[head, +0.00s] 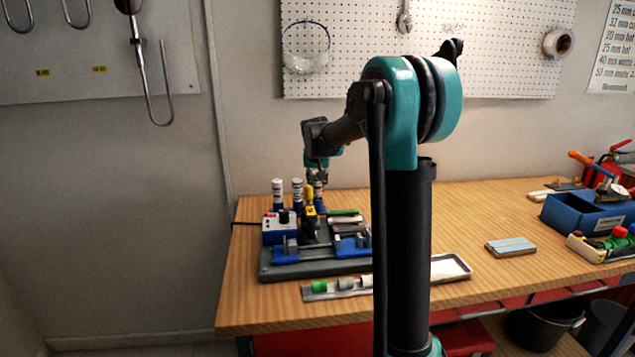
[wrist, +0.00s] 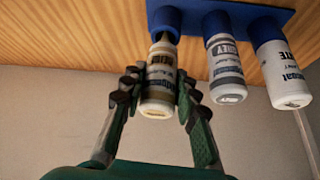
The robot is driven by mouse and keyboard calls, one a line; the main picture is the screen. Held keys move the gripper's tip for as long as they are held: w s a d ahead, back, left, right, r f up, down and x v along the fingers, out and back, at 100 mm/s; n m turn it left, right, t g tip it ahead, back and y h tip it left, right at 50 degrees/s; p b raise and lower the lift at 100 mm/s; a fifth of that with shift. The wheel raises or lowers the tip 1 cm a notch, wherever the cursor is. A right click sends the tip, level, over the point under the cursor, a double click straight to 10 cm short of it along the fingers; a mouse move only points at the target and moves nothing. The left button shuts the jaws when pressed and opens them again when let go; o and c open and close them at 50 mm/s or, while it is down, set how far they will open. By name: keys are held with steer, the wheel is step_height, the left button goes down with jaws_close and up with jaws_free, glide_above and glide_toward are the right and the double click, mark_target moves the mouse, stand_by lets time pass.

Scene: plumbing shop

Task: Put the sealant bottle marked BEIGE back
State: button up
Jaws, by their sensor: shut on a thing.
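My gripper (wrist: 160,88) is shut on a white bottle with a tan label band (wrist: 158,78), its fingers on both sides. The lettering is too blurred to read surely. The bottle's shoulder and narrow dark tip show at the mouth of the left blue cup (wrist: 164,18) of a blue holder (wrist: 188,16). I cannot tell whether the tip is inside the cup or just in front of it. In the head view, my gripper (head: 317,176) is above the right end of the bottle row, and the held bottle is mostly hidden.
Beside it, a grey-banded bottle (wrist: 226,72) and a white-labelled bottle (wrist: 281,75) stand seated in their cups. In the head view, a yellow-topped tool (head: 309,196), a control box (head: 279,228) and a blue vise (head: 305,250) stand close in front. The bench middle (head: 475,215) is clear.

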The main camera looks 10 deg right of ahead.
steer(key=shift+f, duration=0.6)
steer(key=o, duration=0.9)
steer(key=shift+c, duration=0.2)
steer(key=shift+r, duration=0.25)
steer(key=v, duration=1.2)
steer(key=shift+r, duration=0.4)
